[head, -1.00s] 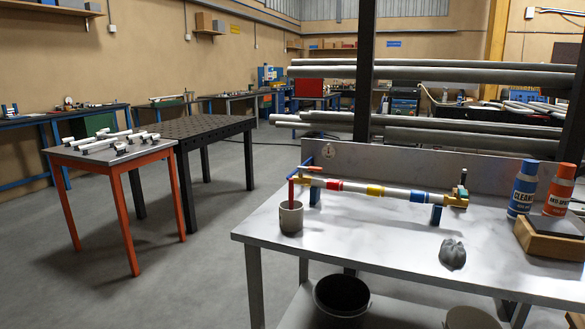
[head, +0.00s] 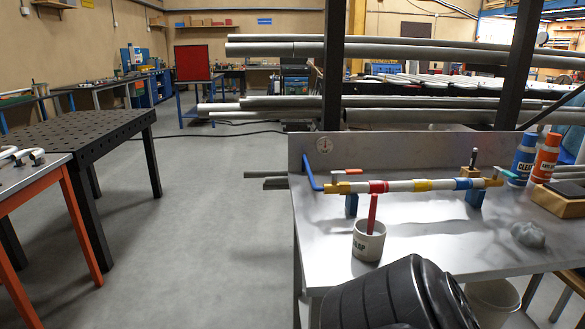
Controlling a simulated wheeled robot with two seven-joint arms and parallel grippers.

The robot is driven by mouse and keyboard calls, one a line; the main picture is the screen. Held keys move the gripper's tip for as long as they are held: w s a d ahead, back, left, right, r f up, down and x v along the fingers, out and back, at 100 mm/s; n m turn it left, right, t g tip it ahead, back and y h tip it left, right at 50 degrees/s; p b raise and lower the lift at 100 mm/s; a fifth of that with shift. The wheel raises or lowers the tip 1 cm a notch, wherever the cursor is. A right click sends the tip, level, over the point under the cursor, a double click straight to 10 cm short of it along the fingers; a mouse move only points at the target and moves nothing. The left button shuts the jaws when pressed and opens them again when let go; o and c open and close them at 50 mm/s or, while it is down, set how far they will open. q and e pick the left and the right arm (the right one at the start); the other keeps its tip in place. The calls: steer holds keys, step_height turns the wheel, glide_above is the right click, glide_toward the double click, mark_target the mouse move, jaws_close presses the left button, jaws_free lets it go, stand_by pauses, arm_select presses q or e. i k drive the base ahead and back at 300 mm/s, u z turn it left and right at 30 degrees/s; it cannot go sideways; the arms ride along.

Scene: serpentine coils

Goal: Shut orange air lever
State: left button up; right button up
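A white pipe (head: 400,186) with red, yellow and blue bands lies level on blue stands on the grey metal bench. Near its left end, above a brass-yellow fitting (head: 337,188), is a small orange-red lever (head: 347,171). The lever looks roughly in line with the pipe, but it is too small to judge its exact setting. A blue bent bar (head: 312,174) slants beside this end. At the right end are a brass block (head: 470,171) with a dark upright stem and a small green lever (head: 507,173). Neither gripper is in view.
A grey lump (head: 528,235), a blue bottle (head: 523,158) and an orange bottle (head: 545,158) are on the right. Open floor (head: 210,220) lies left of the bench (head: 440,236).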

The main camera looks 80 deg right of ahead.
mark_target(349, 172)
steer(key=i, duration=0.1)
steer(key=z, duration=1.45)
